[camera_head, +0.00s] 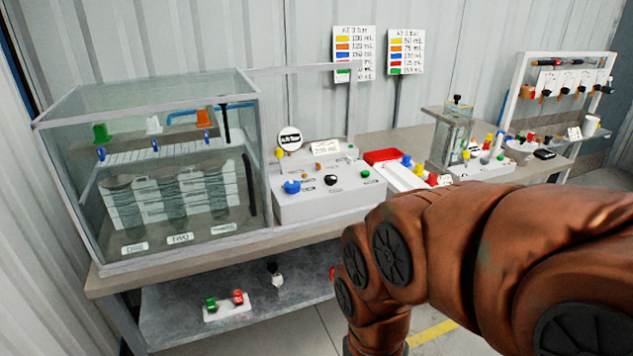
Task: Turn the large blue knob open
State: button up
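A large blue knob (291,187) sits on the left part of the sloped face of a white control box (330,208). The box stands on the bench just right of the glass tank. A black knob (331,180) and a green knob (365,173) are to its right on the same face, and a yellow knob (279,153) is on the box behind it. My copper-coloured arm comes in from the lower right and bends down in front of the bench. My gripper is not visible, and nothing covers the blue knob.
A glass tank (180,237) fills the bench's left side. Right of the box are a red tray (383,156), small coloured knobs and a smaller glass tank (452,137). A lower shelf (178,318) holds a small block with green and red knobs. Space above the box's front is clear.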

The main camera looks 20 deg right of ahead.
aim_at(291, 187)
jog(key=z, duration=0.05)
jog(key=k, duration=1.05)
jog(key=u, duration=0.8)
jog(key=i, duration=1.3)
jog(key=z, duration=1.15)
jog(key=i, duration=0.25)
jog(key=z, duration=0.2)
